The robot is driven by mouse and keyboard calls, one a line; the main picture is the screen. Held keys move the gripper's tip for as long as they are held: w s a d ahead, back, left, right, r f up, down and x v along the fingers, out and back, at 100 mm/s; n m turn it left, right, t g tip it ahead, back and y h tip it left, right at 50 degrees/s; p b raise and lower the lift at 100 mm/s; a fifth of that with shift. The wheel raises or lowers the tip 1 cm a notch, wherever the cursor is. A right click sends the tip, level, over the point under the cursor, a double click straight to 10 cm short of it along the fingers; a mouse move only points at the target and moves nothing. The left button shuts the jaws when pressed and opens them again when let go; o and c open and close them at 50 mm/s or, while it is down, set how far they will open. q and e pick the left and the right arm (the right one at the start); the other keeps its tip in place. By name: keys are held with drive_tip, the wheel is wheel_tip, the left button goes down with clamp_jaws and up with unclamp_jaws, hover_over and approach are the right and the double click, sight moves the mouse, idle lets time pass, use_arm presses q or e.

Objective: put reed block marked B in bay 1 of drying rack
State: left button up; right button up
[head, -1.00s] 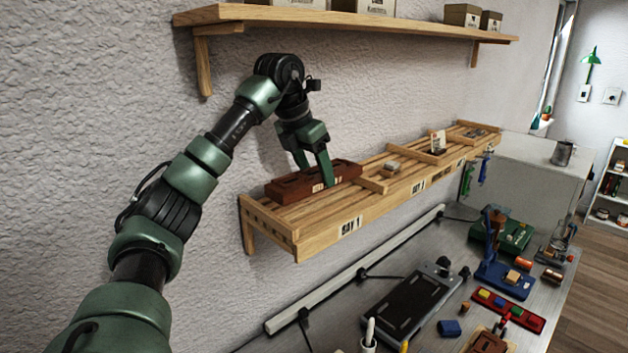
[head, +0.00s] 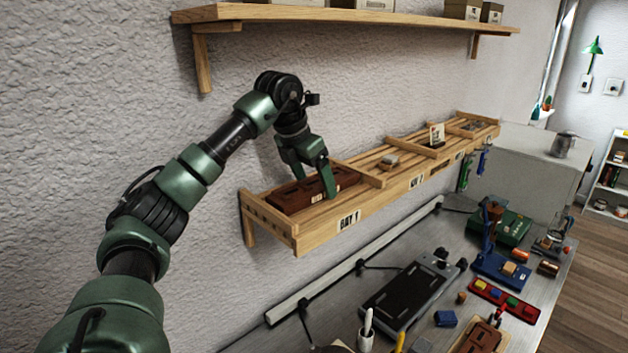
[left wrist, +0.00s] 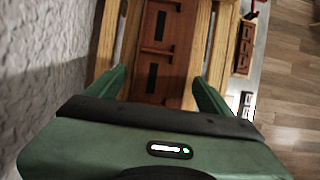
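The reddish-brown reed block (head: 290,196) lies on the slats of the drying rack (head: 278,229), at its near-left end above the BAY 1 label. It also shows in the left wrist view (left wrist: 158,62). The small pale tag on its front is too small to read. My left gripper (head: 318,192) is over the block, its fingers low on either side. In the left wrist view my left gripper (left wrist: 160,85) is open, with narrow gaps between its fingers and the block. My right gripper is out of view.
Low dividers split the rack; a small light block (head: 389,161) sits in the middle bay. A wall shelf (head: 330,15) hangs above. Below is a crowded metal bench with a dark flat device (head: 408,296), a blue press (head: 500,268) and a brown slotted block (head: 484,338).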

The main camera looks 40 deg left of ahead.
sight(306, 187)
use_arm(q)
drive_tip(key=shift+r, duration=0.15)
drive_tip(key=b+v, duration=0.2)
drive_tip(key=v, duration=0.4)
drive_tip(key=shift+r, duration=0.15)
drive_tip(key=shift+s+r, duration=0.3)
drive_tip(key=shift+r, duration=0.2)
